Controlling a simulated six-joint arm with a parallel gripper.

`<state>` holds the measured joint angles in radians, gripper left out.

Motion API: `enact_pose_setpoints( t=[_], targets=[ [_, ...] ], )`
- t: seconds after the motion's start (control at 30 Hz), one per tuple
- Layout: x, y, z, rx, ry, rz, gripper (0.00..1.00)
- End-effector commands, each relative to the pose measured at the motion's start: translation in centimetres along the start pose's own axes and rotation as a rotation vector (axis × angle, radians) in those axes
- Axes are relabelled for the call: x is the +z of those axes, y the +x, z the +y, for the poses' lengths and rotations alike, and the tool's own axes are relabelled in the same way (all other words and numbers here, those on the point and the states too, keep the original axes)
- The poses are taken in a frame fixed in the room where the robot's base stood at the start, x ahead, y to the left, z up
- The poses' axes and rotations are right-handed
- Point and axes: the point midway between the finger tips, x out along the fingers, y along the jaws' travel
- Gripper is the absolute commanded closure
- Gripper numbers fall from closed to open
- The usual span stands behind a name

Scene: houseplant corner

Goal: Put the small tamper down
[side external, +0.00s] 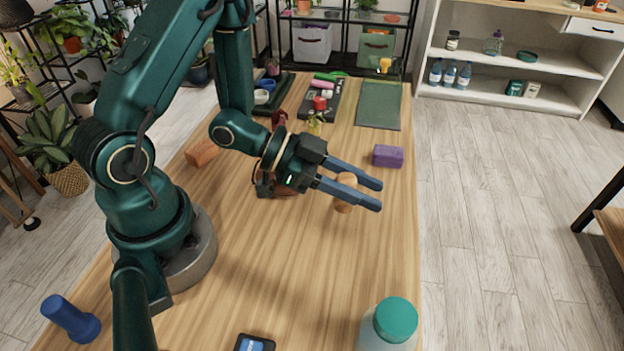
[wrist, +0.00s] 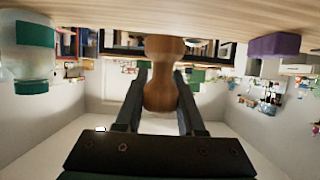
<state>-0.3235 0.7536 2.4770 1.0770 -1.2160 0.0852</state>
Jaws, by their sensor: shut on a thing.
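The small tamper (side external: 346,179) is a wooden piece with a narrow waist and rounded ends. It is between the two blue-grey fingers of my gripper (side external: 377,195), which is shut on it. In the side view the fingers point right and cover its middle; its lower end is close to the wooden table (side external: 300,260). In the wrist view the tamper (wrist: 163,90) stands between the fingers, with the table (wrist: 100,16) at the top of the picture. I cannot tell whether it touches the table.
A purple block (side external: 388,156) lies beyond the fingers. A bottle with a teal lid (side external: 395,322) and a phone (side external: 255,343) are at the near edge. A green mat (side external: 380,105) and a dark tray (side external: 333,110) lie at the far end. The table around the tamper is mostly clear.

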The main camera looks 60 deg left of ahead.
Motion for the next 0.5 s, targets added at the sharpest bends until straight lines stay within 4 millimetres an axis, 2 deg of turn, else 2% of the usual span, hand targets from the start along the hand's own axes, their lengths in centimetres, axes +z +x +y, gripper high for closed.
enact_pose_setpoints(
  t=[0.3, 0.5],
  targets=[
    [2.6, 1.0, 0.0, 0.001, -0.003, -0.001, 1.00],
    [3.1, 1.3, 0.0, -0.001, 0.000, 0.002, 1.00]
  ],
)
